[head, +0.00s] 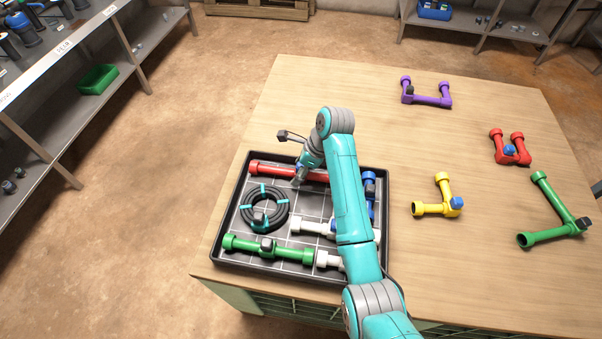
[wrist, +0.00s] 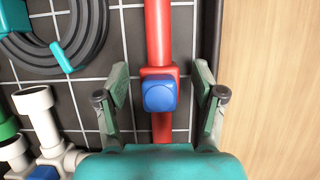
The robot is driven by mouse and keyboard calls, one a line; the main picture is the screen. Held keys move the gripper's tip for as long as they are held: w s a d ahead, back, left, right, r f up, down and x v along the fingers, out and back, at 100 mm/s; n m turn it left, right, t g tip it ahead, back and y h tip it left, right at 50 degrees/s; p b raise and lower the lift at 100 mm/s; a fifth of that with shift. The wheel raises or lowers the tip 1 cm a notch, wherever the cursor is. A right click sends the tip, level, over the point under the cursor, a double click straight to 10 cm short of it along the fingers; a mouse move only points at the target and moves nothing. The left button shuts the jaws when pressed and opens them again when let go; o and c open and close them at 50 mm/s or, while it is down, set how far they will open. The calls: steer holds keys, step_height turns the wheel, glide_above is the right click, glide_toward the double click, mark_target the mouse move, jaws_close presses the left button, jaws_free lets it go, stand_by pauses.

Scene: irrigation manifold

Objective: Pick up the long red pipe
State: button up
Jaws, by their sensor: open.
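The long red pipe (head: 270,170) lies along the far edge of the black tray (head: 232,207). In the wrist view the red pipe (wrist: 158,30) runs up the picture, with a blue square cap (wrist: 160,93) on its red fitting. My gripper (head: 299,182) is over the pipe's middle, and the arm hides part of the pipe's right side. In the wrist view my gripper (wrist: 161,95) is open, with one finger on each side of the capped fitting and gaps between. I cannot tell how far the fingertips are above the tray floor.
The tray also holds a black hose coil (head: 246,218), a green pipe (head: 245,244), white pipes (head: 306,227) and a blue pipe (head: 369,189). Purple (head: 430,100), yellow (head: 430,209), short red (head: 512,157) and green (head: 557,205) assemblies stand on the table (head: 400,150) to the right.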

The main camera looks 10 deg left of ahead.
steer(key=shift+a+f, duration=0.15)
steer(key=shift+f, duration=0.25)
